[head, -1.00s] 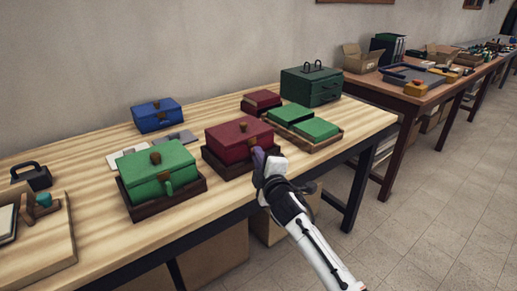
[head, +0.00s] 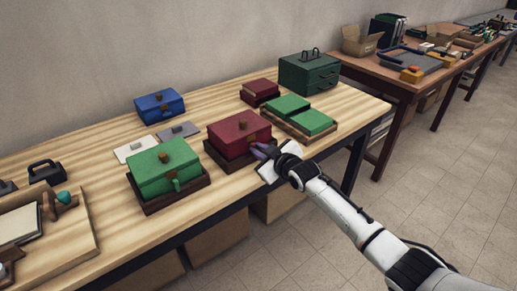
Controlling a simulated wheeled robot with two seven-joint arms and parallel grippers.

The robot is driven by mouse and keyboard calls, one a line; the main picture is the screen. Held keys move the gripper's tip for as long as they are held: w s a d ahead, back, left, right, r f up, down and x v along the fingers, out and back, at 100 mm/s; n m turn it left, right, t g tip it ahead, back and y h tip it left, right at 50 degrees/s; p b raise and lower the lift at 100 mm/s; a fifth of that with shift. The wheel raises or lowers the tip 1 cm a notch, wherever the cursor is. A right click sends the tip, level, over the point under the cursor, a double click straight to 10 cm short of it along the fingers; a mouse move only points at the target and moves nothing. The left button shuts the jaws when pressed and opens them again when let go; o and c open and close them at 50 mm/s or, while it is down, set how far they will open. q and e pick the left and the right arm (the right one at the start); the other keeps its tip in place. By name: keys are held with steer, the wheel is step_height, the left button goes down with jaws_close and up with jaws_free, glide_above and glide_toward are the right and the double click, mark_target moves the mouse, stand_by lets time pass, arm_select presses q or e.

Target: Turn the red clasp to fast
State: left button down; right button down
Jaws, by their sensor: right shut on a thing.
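My left gripper is not in view.
A green box (head: 160,170) in a tray stands to the left, with a blue box (head: 159,106) behind it. A tray of green boxes (head: 315,122), a small red box (head: 259,91) and a dark green case (head: 309,70) stand behind and to the right.

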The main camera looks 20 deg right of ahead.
steer(key=shift+d+f+m+g+y+b, duration=0.1)
steer(key=shift+d+m+g+y+b, duration=0.15)
steer(key=shift+m+y+b, duration=0.55)
steer(key=shift+w+m+b, duration=0.1)
steer(key=shift+m+b, duration=0.5)
steer(key=shift+b, duration=0.05)
steer(key=shift+a, duration=0.1)
steer(key=c, duration=1.8)
jaws_free()
steer(key=shift+s+d+r+g, duration=0.25)
steer(key=shift+s+r, duration=0.1)
steer(key=shift+s, duration=0.15)
steer(key=p+v, duration=0.1)
steer(key=v, duration=0.8)
